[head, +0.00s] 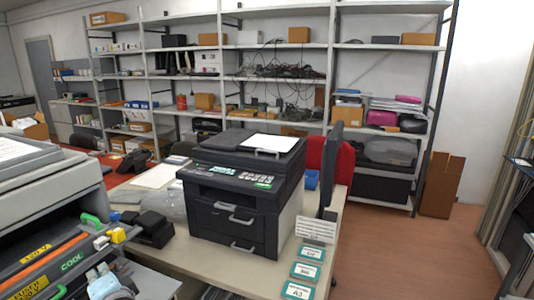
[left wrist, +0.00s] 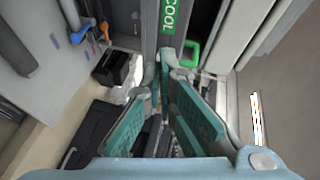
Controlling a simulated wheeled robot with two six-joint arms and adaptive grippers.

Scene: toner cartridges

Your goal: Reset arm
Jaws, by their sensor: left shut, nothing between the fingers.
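My left gripper (head: 101,276) shows at the bottom left of the head view, low in front of the open printer (head: 40,215) on the left. In the left wrist view its teal fingers meet at the tips (left wrist: 168,68); it is shut and empty. Beyond the tips are a strip marked COOL (left wrist: 169,15) and a green handle (left wrist: 190,53). I cannot tell whether the fingertips touch the printer. My right gripper is not in view.
A black printer (head: 235,215) stands on the desk (head: 210,262) to the right, with label cards (head: 307,270) at the desk edge. Metal shelves (head: 270,80) line the back wall. A cardboard box (head: 441,185) stands on the right. The floor (head: 385,245) there is clear.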

